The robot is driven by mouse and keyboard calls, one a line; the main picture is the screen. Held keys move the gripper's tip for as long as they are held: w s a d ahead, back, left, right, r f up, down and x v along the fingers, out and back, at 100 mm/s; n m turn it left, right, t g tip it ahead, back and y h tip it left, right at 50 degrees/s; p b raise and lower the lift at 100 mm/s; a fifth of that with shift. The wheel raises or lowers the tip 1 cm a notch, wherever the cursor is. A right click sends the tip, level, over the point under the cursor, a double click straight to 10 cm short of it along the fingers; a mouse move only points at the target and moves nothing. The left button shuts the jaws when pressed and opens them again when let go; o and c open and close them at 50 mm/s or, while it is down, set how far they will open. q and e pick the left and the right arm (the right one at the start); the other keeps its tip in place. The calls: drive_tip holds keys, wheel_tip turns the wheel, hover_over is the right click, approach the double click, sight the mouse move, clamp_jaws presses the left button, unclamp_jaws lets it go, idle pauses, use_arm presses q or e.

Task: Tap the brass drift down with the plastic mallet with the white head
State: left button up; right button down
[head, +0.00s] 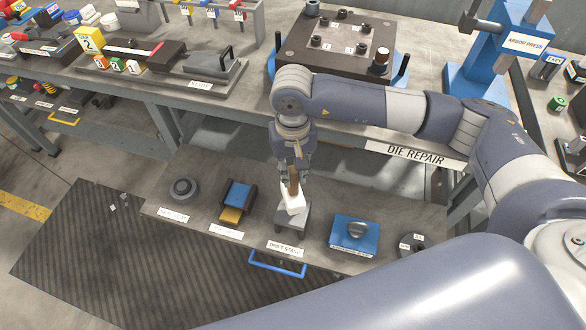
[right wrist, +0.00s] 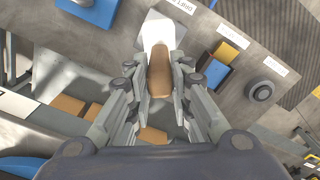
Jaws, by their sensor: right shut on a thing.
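The mallet has a white head (head: 292,203) and a brown handle (right wrist: 160,70). My right gripper (head: 293,172) is shut on the handle, with the white head hanging below the fingers, over the grey drift stand (head: 291,220) on the low shelf. In the right wrist view the head (right wrist: 160,30) covers part of the stand; I cannot tell whether they touch. I cannot make out the brass drift for sure; a short cylinder with a pale brownish top (head: 381,57) stands at the right corner of the dark die plate (head: 300,60). My left gripper is not in view.
The low shelf also holds a round dark part (head: 183,188), a blue and yellow block holder (head: 238,199) and a blue box (head: 354,233). A blue arbor press (head: 490,60) stands at the back right.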

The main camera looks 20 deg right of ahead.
wheel_tip(320, 180, down, 2)
drive_tip(key=shift+f+b, duration=0.15)
drive_tip(key=shift+b, duration=0.45)
drive_tip(key=shift+f, duration=0.2)
drive_tip(key=shift+r, duration=0.1)
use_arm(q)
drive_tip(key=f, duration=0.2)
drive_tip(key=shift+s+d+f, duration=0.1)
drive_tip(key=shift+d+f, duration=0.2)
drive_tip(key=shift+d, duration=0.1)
use_arm(e)
wheel_tip(320, 180, up, 4)
drive_tip(key=shift+f+p, duration=0.1)
drive_tip(key=shift+p, duration=0.55)
drive_tip(key=shift+r, duration=0.4)
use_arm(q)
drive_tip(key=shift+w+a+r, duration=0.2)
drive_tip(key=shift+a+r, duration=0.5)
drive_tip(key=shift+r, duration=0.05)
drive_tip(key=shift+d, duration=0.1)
